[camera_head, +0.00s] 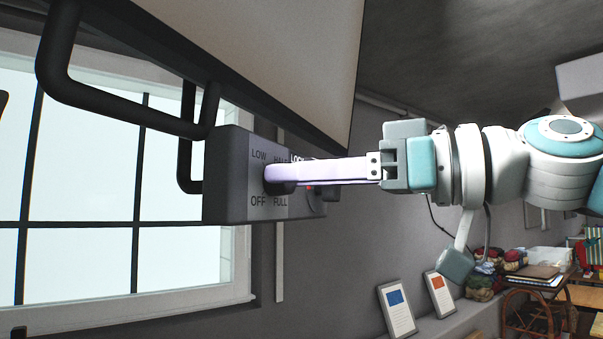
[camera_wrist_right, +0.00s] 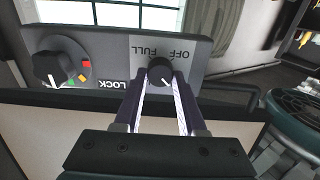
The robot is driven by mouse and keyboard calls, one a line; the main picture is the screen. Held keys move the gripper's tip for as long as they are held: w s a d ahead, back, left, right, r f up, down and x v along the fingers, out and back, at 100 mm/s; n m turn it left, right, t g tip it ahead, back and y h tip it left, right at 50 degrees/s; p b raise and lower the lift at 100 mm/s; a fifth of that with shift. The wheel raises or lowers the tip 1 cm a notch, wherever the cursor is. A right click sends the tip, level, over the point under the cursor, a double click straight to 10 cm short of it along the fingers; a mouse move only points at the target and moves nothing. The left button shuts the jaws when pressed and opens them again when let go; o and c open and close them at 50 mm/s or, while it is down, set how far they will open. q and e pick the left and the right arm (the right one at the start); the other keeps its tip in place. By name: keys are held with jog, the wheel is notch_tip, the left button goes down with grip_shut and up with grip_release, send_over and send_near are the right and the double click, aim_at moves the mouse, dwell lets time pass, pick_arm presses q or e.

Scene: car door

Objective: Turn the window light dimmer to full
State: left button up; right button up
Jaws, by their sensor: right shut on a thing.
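The dimmer knob (camera_wrist_right: 160,71) is small, round and dark, on a light label plate of the grey control box (camera_head: 230,205). LOW, OFF and FULL are legible around it in the head view; HALF is partly covered. In the wrist view a pale mark on the knob points to the lower right, away from the upside-down FULL and OFF. My right gripper (camera_head: 275,173) reaches in from the right with its long pale fingers shut on the knob; the wrist view shows a finger (camera_wrist_right: 183,108) on either side. My left gripper is not in view.
A second knob (camera_wrist_right: 52,68) marked LOCK, with coloured dots, sits beside the dimmer on the same box. A black tubular handle (camera_head: 120,115) and a large overhanging panel (camera_head: 270,50) are close by. A window (camera_head: 90,240) stands behind; framed cards (camera_head: 397,309) rest on a ledge.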

grip_shut()
